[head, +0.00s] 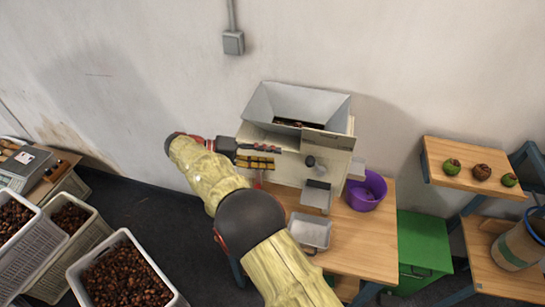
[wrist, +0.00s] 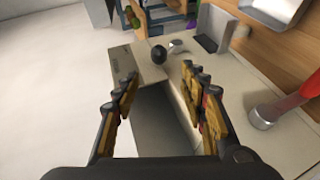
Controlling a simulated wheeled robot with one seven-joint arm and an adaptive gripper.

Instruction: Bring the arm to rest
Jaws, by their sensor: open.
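The machine's cream panel (wrist: 178,72) and a dark round knob (wrist: 158,54) show beyond the fingertips. In the head view my arm reaches up from the bottom middle and bends toward the machine. Whether the fingers touch the machine cannot be told.
A metal tray (head: 310,232) and a purple bowl (head: 367,193) are on the wooden table (head: 372,245). White crates (head: 122,236) of chestnuts stand at left. A green box (head: 423,243) and a wooden shelf (head: 440,163) with round fruits are at right. Dark floor lies open between crates and table.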

